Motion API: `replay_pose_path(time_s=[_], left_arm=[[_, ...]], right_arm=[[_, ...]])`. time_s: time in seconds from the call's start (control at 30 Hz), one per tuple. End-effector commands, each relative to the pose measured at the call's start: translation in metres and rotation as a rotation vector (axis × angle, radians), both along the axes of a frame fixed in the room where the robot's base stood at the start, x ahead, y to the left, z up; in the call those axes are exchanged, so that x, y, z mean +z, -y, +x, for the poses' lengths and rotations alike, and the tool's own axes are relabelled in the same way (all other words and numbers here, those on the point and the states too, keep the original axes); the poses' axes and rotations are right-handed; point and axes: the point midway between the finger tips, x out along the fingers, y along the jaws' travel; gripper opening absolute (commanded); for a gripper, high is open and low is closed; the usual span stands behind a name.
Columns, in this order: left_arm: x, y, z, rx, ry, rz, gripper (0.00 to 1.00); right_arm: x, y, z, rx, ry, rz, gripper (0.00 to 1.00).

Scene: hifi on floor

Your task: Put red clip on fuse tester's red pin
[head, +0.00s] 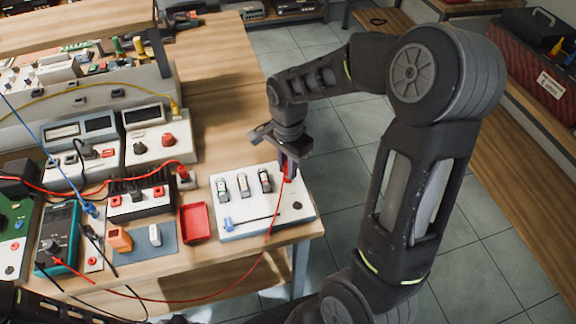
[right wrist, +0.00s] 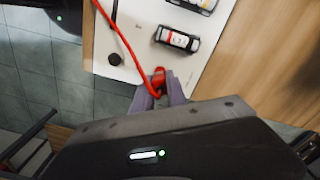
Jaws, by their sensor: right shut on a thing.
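The fuse tester is a white board (head: 257,222) at the table's right front corner, with several fuses in a row, a black knob (head: 297,205) and a dark rod with a blue end. My right gripper (head: 290,166) is over its far right edge, shut on the red clip (head: 287,175). In the right wrist view, the clip (right wrist: 158,78) sits between the fingertips (right wrist: 158,92) at the board's edge, with its red lead trailing off. I cannot tell whether the clip touches a pin. The red pin is not clearly visible. My left gripper is out of view.
The red lead (head: 200,299) loops past the table's front edge to a teal multimeter (head: 58,235). A red tray (head: 194,222), a blue mat (head: 150,245) and boxed instruments stand left of the board. Tiled floor is open right of the table.

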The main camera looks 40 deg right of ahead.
Motion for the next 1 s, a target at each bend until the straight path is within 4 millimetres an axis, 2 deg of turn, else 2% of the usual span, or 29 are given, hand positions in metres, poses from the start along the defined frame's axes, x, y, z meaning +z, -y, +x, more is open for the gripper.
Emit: replay_pose_path(time_s=[1.0], left_arm=[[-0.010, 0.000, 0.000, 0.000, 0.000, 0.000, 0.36]], right_arm=[[-0.012, 0.000, 0.000, 0.000, 0.000, 0.000, 0.00]])
